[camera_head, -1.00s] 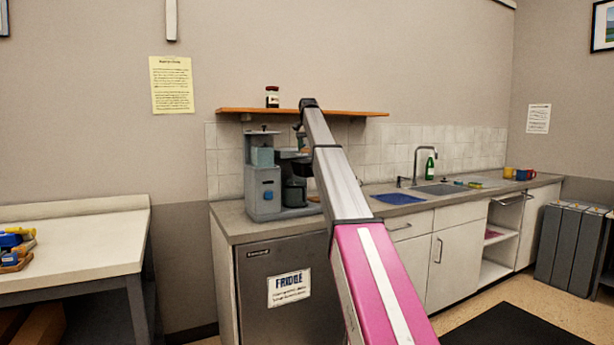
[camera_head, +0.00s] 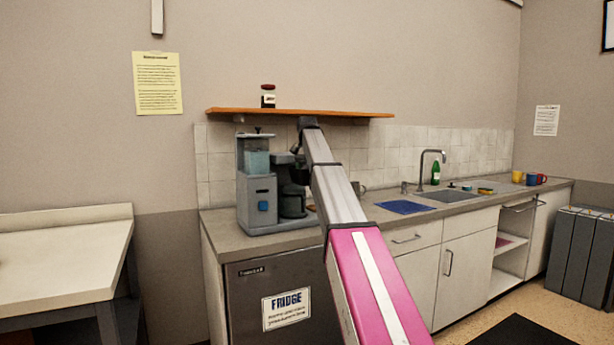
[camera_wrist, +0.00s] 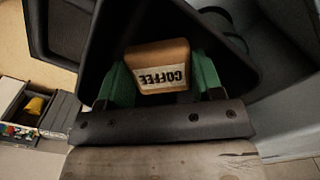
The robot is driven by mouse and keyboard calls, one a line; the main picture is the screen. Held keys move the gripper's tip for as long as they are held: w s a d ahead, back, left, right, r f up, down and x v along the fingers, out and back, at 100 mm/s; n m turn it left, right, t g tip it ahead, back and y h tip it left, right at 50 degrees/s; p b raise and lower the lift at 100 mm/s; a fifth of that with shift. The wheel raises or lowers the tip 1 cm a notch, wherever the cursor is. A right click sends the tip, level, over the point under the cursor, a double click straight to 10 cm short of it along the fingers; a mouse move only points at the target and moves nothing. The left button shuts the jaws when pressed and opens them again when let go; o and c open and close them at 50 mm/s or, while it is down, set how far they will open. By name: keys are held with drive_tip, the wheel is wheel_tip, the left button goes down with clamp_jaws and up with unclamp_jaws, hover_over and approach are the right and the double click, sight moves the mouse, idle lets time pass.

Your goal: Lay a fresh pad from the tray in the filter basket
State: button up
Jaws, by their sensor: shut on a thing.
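My gripper (camera_wrist: 163,80) has green fingers, shut on a tan block-like piece (camera_wrist: 158,56) with a white COFFEE label, upside down in the wrist view. I take this piece for the pad. A black angular shape surrounds it; I cannot tell whether this is the filter basket. In the head view my arm reaches up to the grey coffee machine (camera_head: 257,205) on the counter, and its end is at the machine's right side, below the shelf. A dark pot-like part (camera_head: 292,201) sits in the machine. I cannot make out the basket or tray clearly.
An orange shelf (camera_head: 350,114) with a dark jar (camera_head: 268,97) hangs above the machine. The counter holds a blue mat (camera_head: 405,207), sink (camera_head: 448,196), green bottle (camera_head: 436,173) and mugs (camera_head: 530,178). A fridge (camera_head: 250,300) stands below. Open bins (camera_wrist: 30,108) show in the wrist view.

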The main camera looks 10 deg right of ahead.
drive_tip(key=shift+s+f, duration=0.15)
drive_tip(key=shift+f, duration=0.65)
drive_tip(key=shift+w+f, duration=0.2)
drive_tip(key=shift+f, duration=0.1)
drive_tip(key=shift+f, duration=0.1)
drive_tip(key=o, duration=0.6)
